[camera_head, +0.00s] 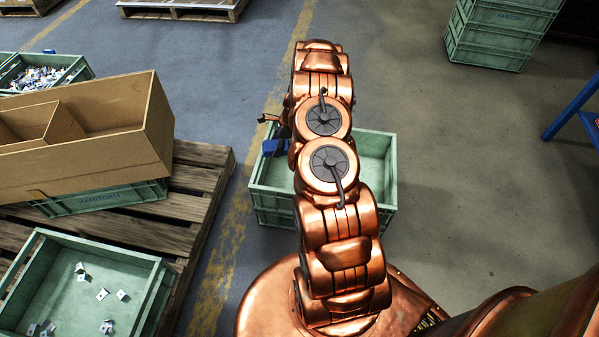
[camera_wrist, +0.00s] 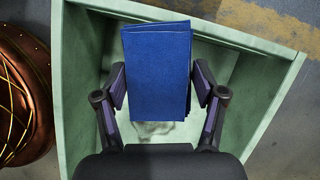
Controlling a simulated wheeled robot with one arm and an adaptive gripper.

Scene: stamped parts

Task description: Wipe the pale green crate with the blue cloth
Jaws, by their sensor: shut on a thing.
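The pale green crate (camera_head: 376,150) stands on the floor in the middle of the head view, partly hidden behind my copper arm. In the wrist view the crate (camera_wrist: 85,85) opens below my gripper, and a smudge-like grey patch shows on its floor. The blue cloth (camera_wrist: 158,70) is a folded rectangle between the fingers of my gripper (camera_wrist: 160,92), which is shut on it. The cloth (camera_head: 274,147) shows as a small blue patch at the crate's left side in the head view. Whether the cloth touches the crate cannot be told.
A wooden pallet (camera_head: 190,205) to the left carries a brown divided box (camera_head: 150,120) on a green crate. A green crate with several small metal parts (camera_head: 150,300) sits at the lower left. Stacked green crates (camera_head: 495,35) stand at the back right. The floor right of the crate is clear.

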